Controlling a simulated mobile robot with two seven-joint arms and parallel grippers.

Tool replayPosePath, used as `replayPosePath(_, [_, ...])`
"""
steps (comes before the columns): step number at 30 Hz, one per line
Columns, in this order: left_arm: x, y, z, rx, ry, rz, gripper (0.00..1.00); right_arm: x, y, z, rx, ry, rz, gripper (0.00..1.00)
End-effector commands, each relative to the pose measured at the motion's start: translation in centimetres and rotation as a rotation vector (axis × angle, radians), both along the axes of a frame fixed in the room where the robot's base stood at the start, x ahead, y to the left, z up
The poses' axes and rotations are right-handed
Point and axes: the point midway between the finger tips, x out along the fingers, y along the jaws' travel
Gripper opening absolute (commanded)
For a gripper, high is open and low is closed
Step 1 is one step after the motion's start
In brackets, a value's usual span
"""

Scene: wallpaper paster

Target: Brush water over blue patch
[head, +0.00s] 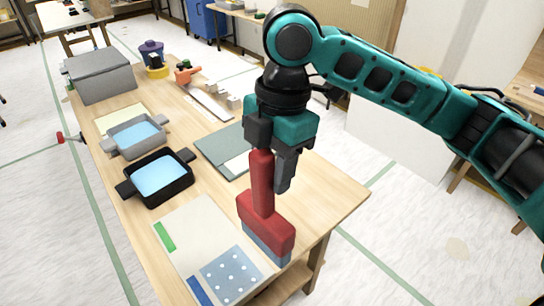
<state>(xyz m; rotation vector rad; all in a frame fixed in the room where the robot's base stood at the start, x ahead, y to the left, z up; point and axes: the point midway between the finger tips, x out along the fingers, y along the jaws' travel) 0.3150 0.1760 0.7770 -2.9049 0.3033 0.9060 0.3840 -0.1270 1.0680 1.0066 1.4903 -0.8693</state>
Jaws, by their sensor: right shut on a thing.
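My right gripper (274,163) is shut on the upright handle of a red brush (264,215), pointing down. The brush has a wide red head with a grey-blue lower edge. This edge is at the right side of the pale sheet (200,232), just beyond the upper right of the blue patch with white dots (230,274). I cannot tell whether it touches the sheet or table. A black tray (180,192) and a grey tray (118,150) hold light blue water, left of the brush. My left gripper is out of view.
The sheet also bears a green strip (164,236) and a dark blue strip (199,291). A grey-green folder (213,150) lies behind the brush. A grey box (99,78), a purple-lidded container (152,50) and an orange tool (187,75) stand farther back on the wooden table (330,203).

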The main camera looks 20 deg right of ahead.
Motion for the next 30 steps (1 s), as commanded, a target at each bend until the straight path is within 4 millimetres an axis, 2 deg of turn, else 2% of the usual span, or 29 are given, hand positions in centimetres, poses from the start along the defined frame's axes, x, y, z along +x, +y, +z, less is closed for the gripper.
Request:
replayPosePath(17, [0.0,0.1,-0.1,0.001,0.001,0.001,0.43,-0.3,0.1,-0.2,0.006,0.003,-0.038,0.01])
replayPosePath(30, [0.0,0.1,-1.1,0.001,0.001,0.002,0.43,-0.4,0.1,-4.8,0.006,0.005,-0.037,0.01])
